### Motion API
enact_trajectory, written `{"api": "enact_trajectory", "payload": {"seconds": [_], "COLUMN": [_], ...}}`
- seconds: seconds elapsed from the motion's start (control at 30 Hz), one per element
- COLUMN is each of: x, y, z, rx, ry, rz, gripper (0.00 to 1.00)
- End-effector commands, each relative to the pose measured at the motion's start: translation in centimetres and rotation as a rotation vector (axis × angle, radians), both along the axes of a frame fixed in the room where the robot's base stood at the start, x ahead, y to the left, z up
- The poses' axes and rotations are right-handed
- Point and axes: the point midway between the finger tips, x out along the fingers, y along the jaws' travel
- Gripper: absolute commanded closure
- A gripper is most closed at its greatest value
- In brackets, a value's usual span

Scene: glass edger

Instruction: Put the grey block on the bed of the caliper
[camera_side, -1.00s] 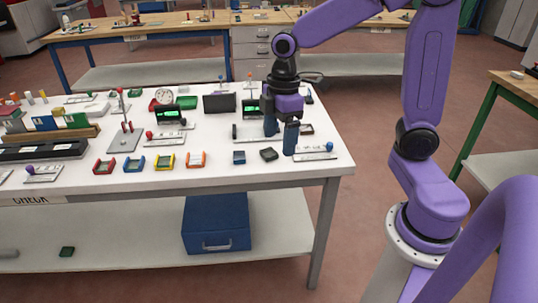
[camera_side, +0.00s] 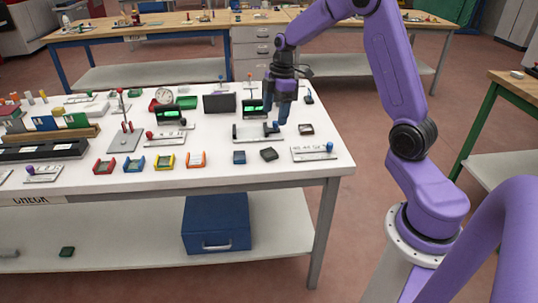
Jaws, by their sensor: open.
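A dark grey block (camera_side: 269,154) lies slightly turned on the white table; I take it to be the grey block. The caliper (camera_side: 250,133) seems to be the low grey device behind it, with a dark upright at its left end, a dark piece near its right end and a lit green display (camera_side: 253,107) behind. My gripper (camera_side: 278,118) is open, pointing down beside the right end of the caliper, behind the block and apart from it. The fingers overlap the caliper's right end, so contact there cannot be told.
A dark blue block (camera_side: 239,157) lies left of the grey one. A dark square piece (camera_side: 306,129) and a plate with a blue knob (camera_side: 314,153) are to the right. Small coloured trays (camera_side: 163,162) stand at the left. The front strip of the table (camera_side: 270,177) is clear.

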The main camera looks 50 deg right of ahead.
Motion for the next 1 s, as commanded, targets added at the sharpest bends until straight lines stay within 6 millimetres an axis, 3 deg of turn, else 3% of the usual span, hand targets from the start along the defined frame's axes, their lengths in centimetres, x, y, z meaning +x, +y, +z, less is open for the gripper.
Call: {"api": "enact_trajectory", "payload": {"seconds": [0.33,0.67,1.0], "x": [0.2,0.4,0.6], "y": [0.9,1.3,1.8], "z": [-6.4,-8.9,-13.0], "rx": [0.001,0.0,0.0], "ry": [0.004,0.001,0.001], "rz": [0.001,0.0,0.0], "gripper": [0.17,0.17,0.17]}}
